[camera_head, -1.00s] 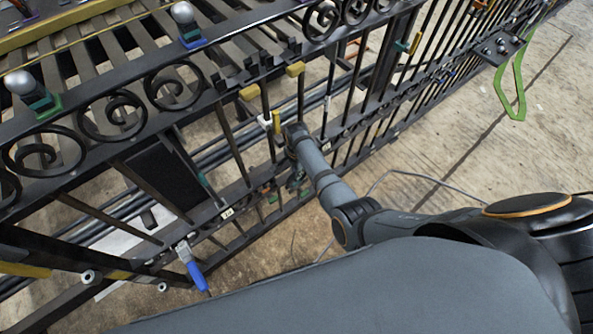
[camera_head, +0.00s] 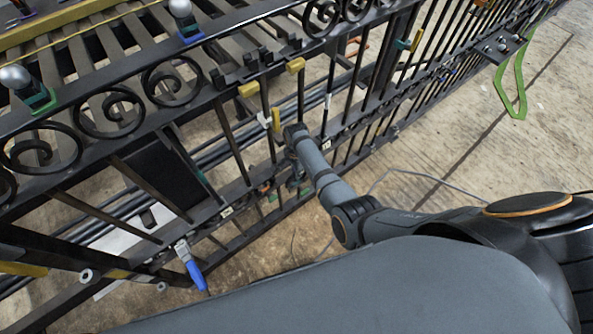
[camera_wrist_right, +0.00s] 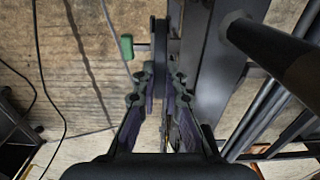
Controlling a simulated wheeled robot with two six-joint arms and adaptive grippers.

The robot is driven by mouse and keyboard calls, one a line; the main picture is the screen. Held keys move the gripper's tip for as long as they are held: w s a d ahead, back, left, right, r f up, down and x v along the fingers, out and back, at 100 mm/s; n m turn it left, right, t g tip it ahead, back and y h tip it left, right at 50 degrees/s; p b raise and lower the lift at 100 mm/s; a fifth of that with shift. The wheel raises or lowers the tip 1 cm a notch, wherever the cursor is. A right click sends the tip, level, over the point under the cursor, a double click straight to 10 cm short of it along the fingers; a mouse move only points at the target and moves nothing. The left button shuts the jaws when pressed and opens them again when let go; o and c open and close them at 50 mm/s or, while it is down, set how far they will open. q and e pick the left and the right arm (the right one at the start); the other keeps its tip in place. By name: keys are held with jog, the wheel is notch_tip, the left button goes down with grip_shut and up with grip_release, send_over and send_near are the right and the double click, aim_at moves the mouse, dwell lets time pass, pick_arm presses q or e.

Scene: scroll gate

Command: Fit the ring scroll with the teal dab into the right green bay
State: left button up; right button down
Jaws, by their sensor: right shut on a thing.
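My right gripper (camera_wrist_right: 162,85) is shut on a thin dark piece (camera_wrist_right: 159,50) seen edge-on in the right wrist view. A green knob (camera_wrist_right: 126,47) sticks out to its left; I cannot tell whether a teal dab shows. In the head view my right wrist (camera_head: 297,135) is at the gate bars, its fingers hidden or too small to read. Ring scrolls sit along the gate's upper rail: one at left (camera_head: 112,112), another (camera_head: 172,81) nearer the middle. A green clip (camera_head: 275,196) shows low on the gate; I cannot confirm which bay is the right green one. My left gripper is out of view.
The black gate (camera_head: 235,150) crosses the view with close bars. Yellow blocks (camera_head: 249,89) and silver knobs (camera_head: 14,77) stick out from it. A blue-handled tool (camera_head: 195,272) hangs low at left. A green loop (camera_head: 517,85) hangs at upper right.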

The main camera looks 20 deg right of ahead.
jog(key=shift+f, duration=0.2)
jog(key=c, duration=1.3)
grip_release()
jog(key=shift+c, duration=0.2)
jog(key=shift+r, duration=0.15)
notch_tip(320, 180, up, 12)
jog(key=shift+s, duration=0.1)
